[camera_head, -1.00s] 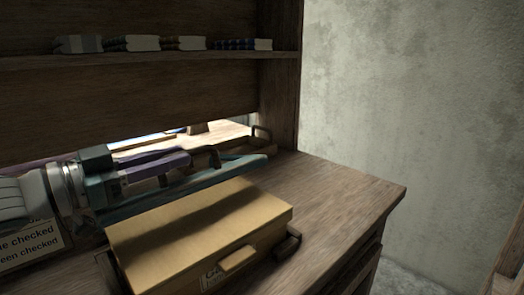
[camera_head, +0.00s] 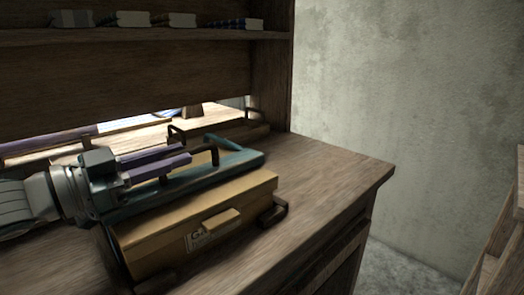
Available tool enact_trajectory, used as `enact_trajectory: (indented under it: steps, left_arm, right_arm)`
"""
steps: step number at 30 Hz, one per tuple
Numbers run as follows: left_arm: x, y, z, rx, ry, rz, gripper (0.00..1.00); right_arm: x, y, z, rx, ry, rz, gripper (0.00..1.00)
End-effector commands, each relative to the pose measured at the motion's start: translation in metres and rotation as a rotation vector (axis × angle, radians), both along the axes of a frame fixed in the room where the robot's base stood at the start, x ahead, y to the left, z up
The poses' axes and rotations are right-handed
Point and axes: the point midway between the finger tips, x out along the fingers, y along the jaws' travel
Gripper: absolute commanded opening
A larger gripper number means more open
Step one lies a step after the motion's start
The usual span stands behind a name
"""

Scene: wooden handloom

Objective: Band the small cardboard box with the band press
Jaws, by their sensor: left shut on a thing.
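My left gripper (camera_head: 200,157) comes in from the left, with two purple fingers closed at a dark upright handle on a long teal piece (camera_head: 241,160). The teal piece lies over or just above the back of a yellow-brown box (camera_head: 155,245). I cannot tell whether it touches. This box has a tan pull (camera_head: 221,222) and a partly readable label on its front; I cannot tell whether it is the small cardboard box. I cannot pick out the band press with certainty. My right gripper is not in view.
The box is on a wooden bench (camera_head: 335,175) with a clear right end. A shelf (camera_head: 200,34) with several books runs above. A dark handle (camera_head: 273,213) is at the box's right end. A wooden piece (camera_head: 498,255) stands at the far right.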

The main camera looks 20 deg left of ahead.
Motion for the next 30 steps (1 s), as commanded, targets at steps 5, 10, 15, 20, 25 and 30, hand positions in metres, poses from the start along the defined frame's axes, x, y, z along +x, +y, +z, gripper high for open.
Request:
enact_trajectory:
  steps: [5,10,15,20,25,30]
  left_arm:
    - [-0.002,0.001,-0.008,0.007,0.019,0.006,0.31]
    - [-0.001,0.001,-0.006,0.004,0.013,0.004,0.47]
    - [-0.001,0.000,-0.004,0.003,0.010,0.003,0.47]
    - [-0.001,0.000,-0.003,0.002,0.009,0.002,0.47]
    - [-0.013,0.005,-0.004,0.001,0.012,0.003,0.47]
    - [-0.040,0.016,-0.004,0.002,0.014,0.003,0.47]
  right_arm:
    - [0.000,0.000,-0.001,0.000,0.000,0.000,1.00]
    - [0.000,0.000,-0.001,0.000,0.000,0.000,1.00]
    - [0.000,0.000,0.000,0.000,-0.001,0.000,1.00]
    - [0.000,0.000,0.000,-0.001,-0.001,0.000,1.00]
    - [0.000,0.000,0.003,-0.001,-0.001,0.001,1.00]
    - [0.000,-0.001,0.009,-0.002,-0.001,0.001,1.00]
